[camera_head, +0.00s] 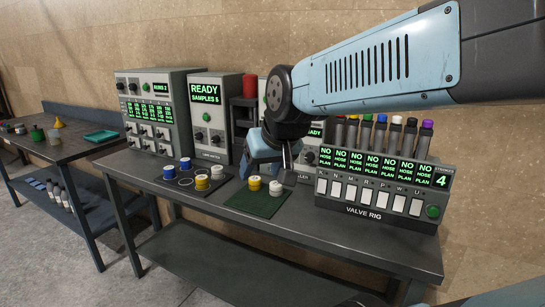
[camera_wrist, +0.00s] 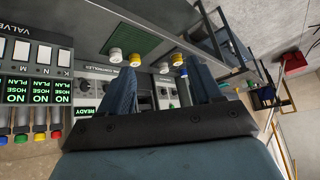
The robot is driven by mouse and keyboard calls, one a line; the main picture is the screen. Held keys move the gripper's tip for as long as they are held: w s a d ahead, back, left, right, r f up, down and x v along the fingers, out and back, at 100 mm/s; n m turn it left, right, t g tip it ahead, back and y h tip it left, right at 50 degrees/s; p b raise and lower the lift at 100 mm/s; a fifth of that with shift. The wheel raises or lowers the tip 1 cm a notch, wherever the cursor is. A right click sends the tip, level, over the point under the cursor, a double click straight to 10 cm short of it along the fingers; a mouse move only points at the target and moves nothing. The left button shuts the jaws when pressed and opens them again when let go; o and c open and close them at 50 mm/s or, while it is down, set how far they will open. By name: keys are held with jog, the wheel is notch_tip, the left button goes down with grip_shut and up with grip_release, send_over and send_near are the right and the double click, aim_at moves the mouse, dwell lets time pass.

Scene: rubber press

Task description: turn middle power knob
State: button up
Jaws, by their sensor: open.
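My gripper (camera_wrist: 160,66) is open and empty, its two blue fingers spread in the wrist view. In the head view my gripper (camera_head: 277,160) hangs over the back of the bench, before the partly hidden controller box (camera_head: 311,140). Left of it stands a grey box reading READY SAMPLES 5 (camera_head: 210,118), with dark knobs (camera_head: 199,136) on its front. Between the fingers in the wrist view, small dark knobs (camera_wrist: 164,92) show on a grey panel, apart from the fingers. I cannot tell which knob is the middle power knob.
A valve rig (camera_head: 365,211) with several switches stands at the right. A large panel (camera_head: 155,110) stands at the left. White, yellow and blue-topped pots stand on a green mat (camera_head: 262,206) and a dark mat (camera_head: 184,186) in front. The bench's front edge (camera_head: 245,228) is clear.

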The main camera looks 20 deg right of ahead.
jog(key=w+d+f+m+t+h, duration=0.1)
jog(key=w+f+m+t+h, duration=0.15)
jog(key=w, duration=1.05)
jog(key=w+d+f+m+t+h, duration=0.1)
jog(key=w+d+m+t, duration=0.2)
jog(key=w, duration=1.1)
jog(key=w+d+f+m+g+h, duration=0.2)
jog(key=w+d+f+m+h, duration=0.2)
jog(key=d+f+m+h, duration=0.6)
jog(key=w+d+f+n+h, duration=0.2)
jog(key=w+d, duration=0.5)
jog(key=d, duration=0.4)
jog(key=shift+w+d+f+n, duration=0.25)
jog(key=shift+d+f+n, duration=0.15)
jog(key=shift+f, duration=0.25)
jog(key=shift+c, duration=0.3)
jog(key=c, duration=1)
